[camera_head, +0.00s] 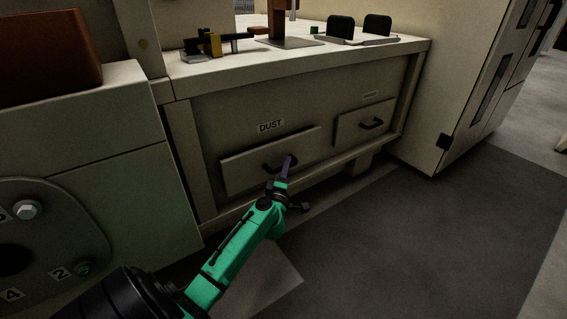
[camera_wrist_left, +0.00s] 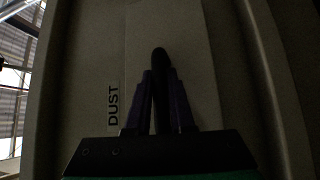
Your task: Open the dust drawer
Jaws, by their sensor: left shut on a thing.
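The dust drawer (camera_head: 240,172) is the left one of two drawer fronts in the counter, below the label DUST (camera_head: 270,126). Its front appears to stand a little proud of the cabinet face; I cannot tell how far it is out. My left gripper (camera_head: 287,168) is at its dark handle (camera_head: 270,167), with the jaws shut on it. In the left wrist view the handle (camera_wrist_left: 159,62) shows dark between the two purple fingers (camera_wrist_left: 160,100), against the drawer front (camera_wrist_left: 200,60). The fingers hide part of the handle. My right gripper is in neither view.
A second drawer (camera_head: 350,127) with a dark handle is to the right. The countertop (camera_head: 240,70) holds a yellow and black tool (camera_head: 212,44) and a tray with dark upright pieces (camera_head: 377,25). A tall cabinet (camera_head: 450,90) stands at right. The floor in front is clear.

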